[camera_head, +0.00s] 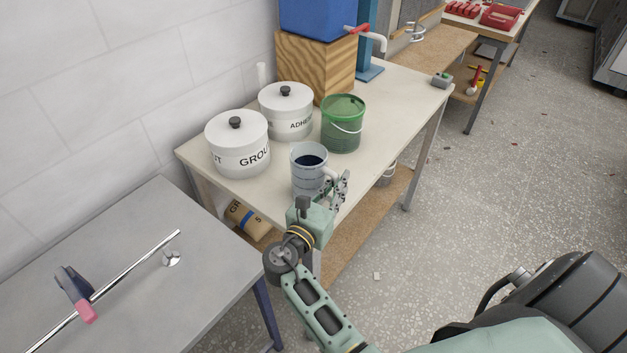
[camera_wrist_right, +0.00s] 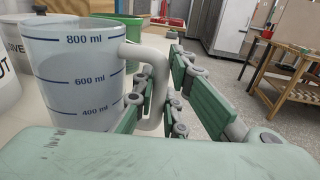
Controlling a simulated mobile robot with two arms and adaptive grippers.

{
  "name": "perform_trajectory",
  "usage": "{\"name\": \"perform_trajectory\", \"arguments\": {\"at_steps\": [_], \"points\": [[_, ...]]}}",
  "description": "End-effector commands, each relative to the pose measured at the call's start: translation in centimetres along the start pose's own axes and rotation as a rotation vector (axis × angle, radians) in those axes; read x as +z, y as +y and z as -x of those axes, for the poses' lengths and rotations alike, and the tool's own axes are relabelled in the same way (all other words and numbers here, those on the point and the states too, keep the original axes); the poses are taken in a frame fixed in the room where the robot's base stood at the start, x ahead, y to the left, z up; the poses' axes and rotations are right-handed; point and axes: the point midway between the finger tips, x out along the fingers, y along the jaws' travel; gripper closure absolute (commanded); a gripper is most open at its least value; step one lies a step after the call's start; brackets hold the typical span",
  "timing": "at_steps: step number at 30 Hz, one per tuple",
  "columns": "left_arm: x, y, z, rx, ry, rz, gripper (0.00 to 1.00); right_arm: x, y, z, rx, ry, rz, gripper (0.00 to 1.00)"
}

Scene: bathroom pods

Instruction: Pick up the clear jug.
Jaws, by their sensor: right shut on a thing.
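The clear jug (camera_head: 306,179) is a translucent measuring jug with dark liquid showing inside. It stands upright at the near edge of the pale table, or very close above it; I cannot tell which. In the right wrist view the jug (camera_wrist_right: 72,70) shows blue marks for 400, 600 and 800 ml. My right gripper (camera_head: 338,190) is at the jug's handle, on its right side. In the right wrist view the gripper's green fingers (camera_wrist_right: 158,92) lie on both sides of the handle (camera_wrist_right: 153,65) and are shut on it. My left gripper is not in view.
Two white lidded pots, one marked GROUT (camera_head: 238,155) and one marked ADHE (camera_head: 287,122), stand behind the jug. A green bucket (camera_head: 343,135) stands behind it to the right. A wooden block (camera_head: 316,68) carries a blue container (camera_head: 318,18). A grey table (camera_head: 130,255) holds a metal bar (camera_head: 135,262).

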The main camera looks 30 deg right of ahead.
Motion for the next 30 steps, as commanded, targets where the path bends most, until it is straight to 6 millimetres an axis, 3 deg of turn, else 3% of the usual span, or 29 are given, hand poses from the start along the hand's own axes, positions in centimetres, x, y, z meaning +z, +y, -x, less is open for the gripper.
{"name": "perform_trajectory", "arguments": {"at_steps": [19,23,29,30], "points": [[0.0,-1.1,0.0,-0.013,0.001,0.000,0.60,0.8,0.1,0.0,0.000,-0.006,-0.007,1.00],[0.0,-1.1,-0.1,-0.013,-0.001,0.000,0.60,1.7,0.1,0.0,0.000,-0.007,-0.008,1.00],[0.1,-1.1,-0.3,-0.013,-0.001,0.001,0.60,4.8,0.1,0.0,0.000,-0.007,-0.013,1.00],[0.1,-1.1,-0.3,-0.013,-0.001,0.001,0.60,4.9,-0.8,-0.4,-0.003,-0.007,-0.007,1.00]]}}
